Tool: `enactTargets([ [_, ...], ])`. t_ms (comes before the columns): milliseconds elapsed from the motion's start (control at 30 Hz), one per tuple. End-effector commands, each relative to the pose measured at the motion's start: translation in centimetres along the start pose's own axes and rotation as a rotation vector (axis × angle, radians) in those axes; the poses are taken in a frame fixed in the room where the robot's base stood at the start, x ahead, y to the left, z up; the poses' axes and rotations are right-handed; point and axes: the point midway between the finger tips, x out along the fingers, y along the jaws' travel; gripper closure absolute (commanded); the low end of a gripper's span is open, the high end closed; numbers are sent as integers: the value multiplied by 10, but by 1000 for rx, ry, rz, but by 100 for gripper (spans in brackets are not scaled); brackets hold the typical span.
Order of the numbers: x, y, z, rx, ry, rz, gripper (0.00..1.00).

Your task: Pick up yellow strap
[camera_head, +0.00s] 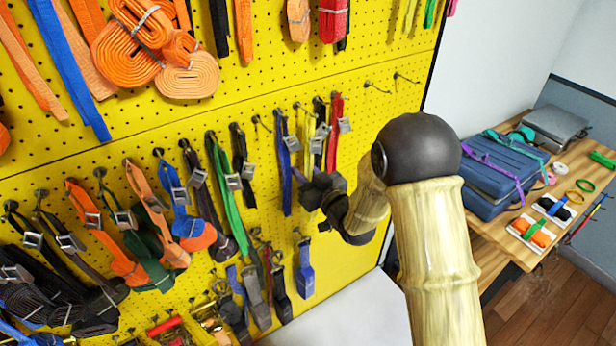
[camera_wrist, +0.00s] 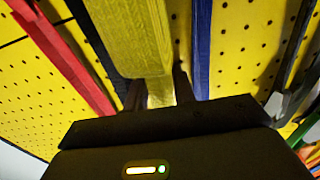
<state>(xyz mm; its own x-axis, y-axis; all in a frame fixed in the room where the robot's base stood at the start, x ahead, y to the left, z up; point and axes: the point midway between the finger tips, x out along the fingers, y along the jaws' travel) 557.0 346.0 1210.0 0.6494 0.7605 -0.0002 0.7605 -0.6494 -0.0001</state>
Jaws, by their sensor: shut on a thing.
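The yellow strap (camera_wrist: 130,35) hangs on the yellow pegboard and runs down between my gripper's two dark fingers (camera_wrist: 159,93) in the wrist view. The fingers are shut on it, one at each side. In the head view my gripper (camera_head: 318,190) is at the pegboard, below the hooks of the middle row. Only a little of the yellow strap (camera_head: 317,146) shows there, between a blue strap and a red strap. Its lower part is hidden by my gripper and arm.
A blue strap (camera_head: 285,165) hangs just left of my gripper and a red strap (camera_head: 334,130) just right. Many other straps crowd the board to the left. Bare hooks (camera_head: 377,87) are at the upper right. A wooden table (camera_head: 490,240) with goods stands at right.

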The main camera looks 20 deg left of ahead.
Motion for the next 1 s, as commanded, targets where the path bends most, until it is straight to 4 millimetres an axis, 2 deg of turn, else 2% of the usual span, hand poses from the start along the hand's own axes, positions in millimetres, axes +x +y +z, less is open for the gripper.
enactTargets([
  [267,0,0,-8,-1,3,0,99],
  [567,-2,1,-36,-2,5,1,99],
  [867,-70,1,-31,-1,2,3,99],
  [1000,-106,1,-30,-1,2,5,99],
])
